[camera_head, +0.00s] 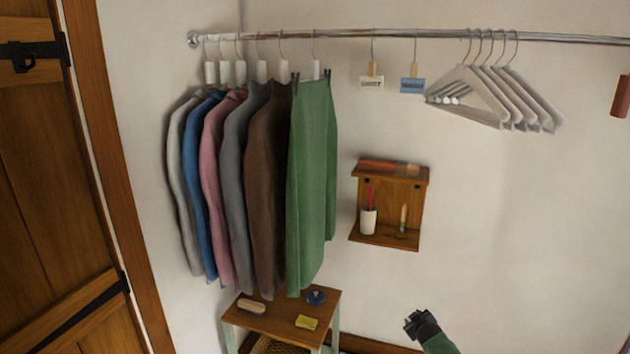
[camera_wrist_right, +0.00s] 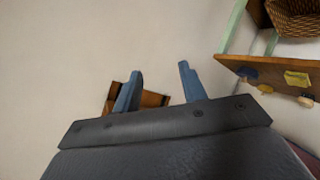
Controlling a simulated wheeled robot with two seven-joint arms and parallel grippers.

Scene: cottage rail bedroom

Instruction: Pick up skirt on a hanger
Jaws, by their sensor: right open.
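The green skirt (camera_head: 312,180) hangs at the right end of a row of clothes on the metal rail (camera_head: 400,34). Two dark clips hold its top edge, and its hanger hook goes up to the rail with a white piece (camera_head: 316,69) below the hook. My right gripper (camera_head: 411,322) is at the lower right of the head view, well below and to the right of the skirt. In the right wrist view its two blue fingers (camera_wrist_right: 160,84) are apart with nothing between them. The skirt does not show in the wrist view. My left gripper is not in view.
Brown, grey, pink, blue and pale garments (camera_head: 225,180) hang left of the skirt. Two tags (camera_head: 412,86) and several empty white hangers (camera_head: 500,97) hang to the right. A wall shelf (camera_head: 415,212) and a small table (camera_head: 273,318) are near. Wall between skirt and shelf is bare.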

